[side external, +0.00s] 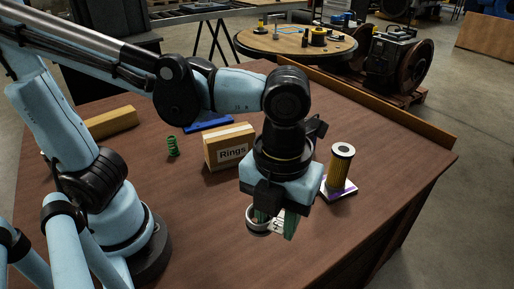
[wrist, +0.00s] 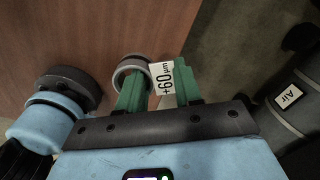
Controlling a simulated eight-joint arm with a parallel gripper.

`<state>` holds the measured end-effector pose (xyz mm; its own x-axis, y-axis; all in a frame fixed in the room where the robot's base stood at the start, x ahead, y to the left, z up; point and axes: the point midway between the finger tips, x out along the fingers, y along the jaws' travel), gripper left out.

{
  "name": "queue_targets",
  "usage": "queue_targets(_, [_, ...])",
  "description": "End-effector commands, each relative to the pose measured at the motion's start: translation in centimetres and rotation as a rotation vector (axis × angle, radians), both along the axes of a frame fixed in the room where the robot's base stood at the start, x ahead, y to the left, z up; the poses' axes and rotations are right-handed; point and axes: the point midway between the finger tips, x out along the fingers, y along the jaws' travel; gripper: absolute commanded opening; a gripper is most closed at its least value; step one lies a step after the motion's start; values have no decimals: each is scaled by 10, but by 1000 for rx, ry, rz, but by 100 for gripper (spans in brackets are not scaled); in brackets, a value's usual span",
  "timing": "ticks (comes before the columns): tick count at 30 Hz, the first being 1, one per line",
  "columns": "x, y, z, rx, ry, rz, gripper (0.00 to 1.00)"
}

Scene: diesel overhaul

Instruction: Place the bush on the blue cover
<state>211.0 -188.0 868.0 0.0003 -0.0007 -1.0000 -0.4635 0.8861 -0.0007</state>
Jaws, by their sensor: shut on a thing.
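The bush (side external: 257,219) is a grey metal ring with a white label on it; the label reads "+60 µm" in the wrist view. My gripper (wrist: 158,84) has green fingers and is shut on the bush (wrist: 122,70), with one finger reaching inside the ring. In the side view my gripper (side external: 272,219) points down near the front of the table, and I cannot tell the exact height of the bush above it. The blue cover (side external: 208,123) lies flat on the table behind the Rings box, partly hidden by that box.
The Rings box (side external: 230,147) stands between my gripper and the blue cover. A green spring (side external: 172,146) stands to its left. A yellow filter (side external: 341,168) stands on a purple and white box (side external: 339,189) at right. A yellow block (side external: 111,123) lies at far left.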

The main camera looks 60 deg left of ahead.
Motion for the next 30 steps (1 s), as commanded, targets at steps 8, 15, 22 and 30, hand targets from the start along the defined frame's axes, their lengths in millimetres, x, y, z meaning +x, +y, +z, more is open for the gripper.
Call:
queue_targets(8, [90, 53, 11, 0, 0, 253, 3])
queue_targets(15, [153, 126, 14, -1, -1, 464, 3])
queue_targets(22, [194, 219, 12, -1, -1, 665, 3])
queue_targets(30, [208, 345, 4, 0, -2, 898, 3])
